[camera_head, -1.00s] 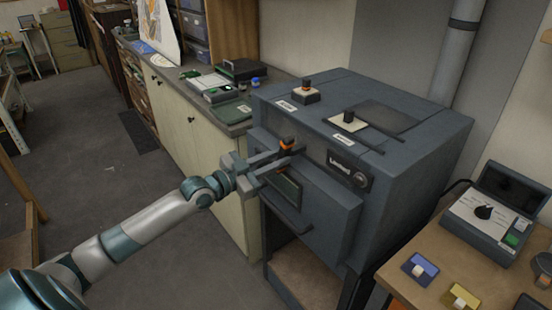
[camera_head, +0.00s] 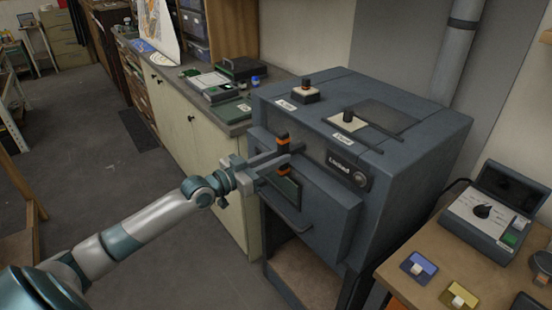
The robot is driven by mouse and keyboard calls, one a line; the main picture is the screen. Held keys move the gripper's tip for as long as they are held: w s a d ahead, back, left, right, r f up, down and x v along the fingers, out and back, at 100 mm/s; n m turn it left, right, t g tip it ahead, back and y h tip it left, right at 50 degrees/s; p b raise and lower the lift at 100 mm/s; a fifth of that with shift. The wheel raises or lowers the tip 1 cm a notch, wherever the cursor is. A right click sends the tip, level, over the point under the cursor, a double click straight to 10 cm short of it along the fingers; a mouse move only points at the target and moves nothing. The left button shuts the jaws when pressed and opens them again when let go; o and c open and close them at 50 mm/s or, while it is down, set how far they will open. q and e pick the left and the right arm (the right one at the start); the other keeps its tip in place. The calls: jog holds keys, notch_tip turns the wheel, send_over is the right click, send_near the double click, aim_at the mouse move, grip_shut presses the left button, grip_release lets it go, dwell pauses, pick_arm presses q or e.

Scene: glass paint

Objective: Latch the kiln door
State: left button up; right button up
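The kiln (camera_head: 400,178) is a dark blue-grey box on a stand, right of centre. Its front door (camera_head: 325,207) looks flush with the body; a small gap cannot be ruled out. An upright black and orange latch handle (camera_head: 283,142) stands at the front. My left gripper (camera_head: 283,153) is at this handle, its fingers across the handle's middle. A dark plate with pale lettering (camera_head: 346,168) is right of the handle. My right gripper is not in view.
A bar handle (camera_head: 287,217) juts out low on the kiln front. A wooden table (camera_head: 425,286) with a control box (camera_head: 490,216) and small coloured blocks stands at the right. A cabinet counter (camera_head: 205,135) is behind. The grey floor at left is open.

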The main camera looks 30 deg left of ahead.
pick_arm(q)
jog(key=o, duration=0.4)
jog(key=shift+w, duration=0.1)
jog(key=shift+o, duration=0.2)
jog(key=b+v, duration=0.4)
jog(key=v, duration=1.3)
jog(key=shift+b, duration=0.4)
jog(key=shift+a, duration=0.15)
jog(key=shift+f, duration=0.1)
